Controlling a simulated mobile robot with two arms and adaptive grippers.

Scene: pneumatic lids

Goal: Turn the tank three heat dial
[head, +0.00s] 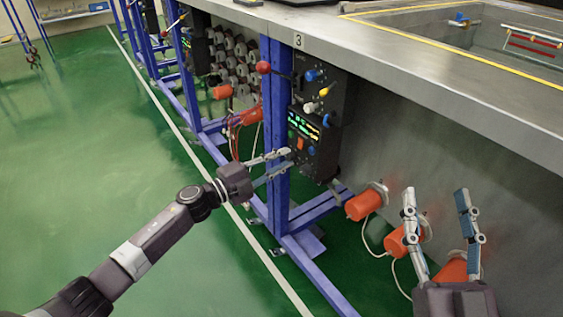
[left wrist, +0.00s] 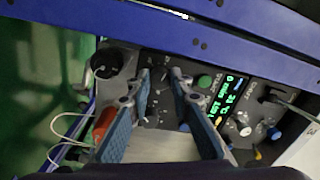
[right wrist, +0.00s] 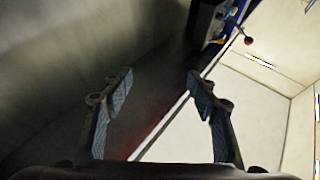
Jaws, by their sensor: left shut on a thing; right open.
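The black control panel (head: 328,125) of tank three hangs under the bench edge, below the number 3 label (head: 298,40). It has a green-lit display (head: 308,118), also in the left wrist view (left wrist: 222,98). My left gripper (head: 289,160) reaches the panel's lower left part. In the left wrist view its fingers (left wrist: 163,78) are shut on a small dark heat dial (left wrist: 162,87) with pale scale marks around it; the fingers partly hide it and its lettering is unreadable. My right gripper (head: 435,192) is open and empty, low in front of the tank wall.
A blue post (head: 273,130) stands just left of the panel. Other knobs sit near the dial, including a black knob (left wrist: 103,62) and a green button (left wrist: 205,81). Orange cylinders (head: 363,204) with white hoses are below. The green floor (head: 90,150) at left is clear.

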